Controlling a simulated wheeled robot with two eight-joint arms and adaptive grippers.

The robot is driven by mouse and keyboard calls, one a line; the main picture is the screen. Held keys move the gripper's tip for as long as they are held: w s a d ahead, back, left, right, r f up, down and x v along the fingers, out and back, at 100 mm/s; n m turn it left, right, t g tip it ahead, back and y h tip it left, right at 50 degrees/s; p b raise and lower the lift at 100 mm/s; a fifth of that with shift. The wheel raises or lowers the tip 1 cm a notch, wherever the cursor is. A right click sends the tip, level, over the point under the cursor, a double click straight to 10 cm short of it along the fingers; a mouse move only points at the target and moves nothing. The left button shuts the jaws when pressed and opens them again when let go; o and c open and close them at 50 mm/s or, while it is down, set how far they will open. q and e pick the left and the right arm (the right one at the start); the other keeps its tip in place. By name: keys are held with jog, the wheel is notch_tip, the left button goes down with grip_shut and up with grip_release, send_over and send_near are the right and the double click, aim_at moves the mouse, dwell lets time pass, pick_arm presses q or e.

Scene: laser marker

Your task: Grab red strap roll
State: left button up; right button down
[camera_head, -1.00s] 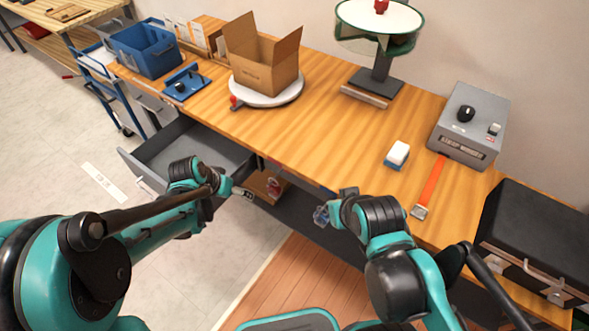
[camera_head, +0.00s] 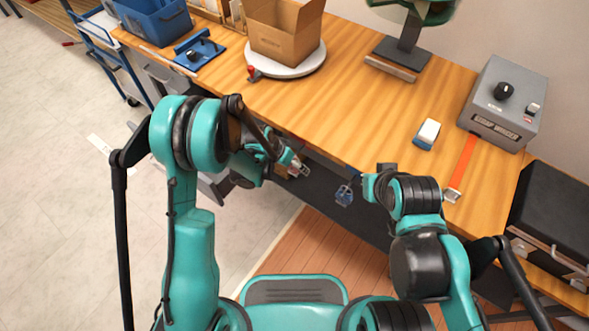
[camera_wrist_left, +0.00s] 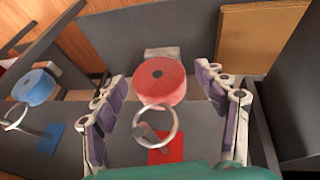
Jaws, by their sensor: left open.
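The red strap roll (camera_wrist_left: 160,84) shows in the left wrist view, with a metal ring and a red tag (camera_wrist_left: 166,150) in front of it. My left gripper (camera_wrist_left: 161,76) is open, with one finger on each side of the roll; gaps show between the fingers and the roll. In the head view my left gripper (camera_head: 301,169) is at the front of the workbench, below its top, and mostly hides the roll. My right gripper (camera_head: 373,184) is at the bench front, further right; its jaws cannot be made out.
A blue strap roll (camera_wrist_left: 34,86) with a blue tag is beside the red one. A cardboard piece (camera_wrist_left: 262,40) stands on the other side. The workbench (camera_head: 350,100) holds a cardboard box (camera_head: 282,35), a grey control box (camera_head: 500,105) and a black case (camera_head: 555,215).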

pick_arm(q)
jog(key=shift+w+d+f, duration=0.2)
jog(key=shift+f, duration=0.35)
jog(key=c, duration=1.3)
jog(key=shift+c, duration=0.2)
jog(key=shift+r, duration=0.25)
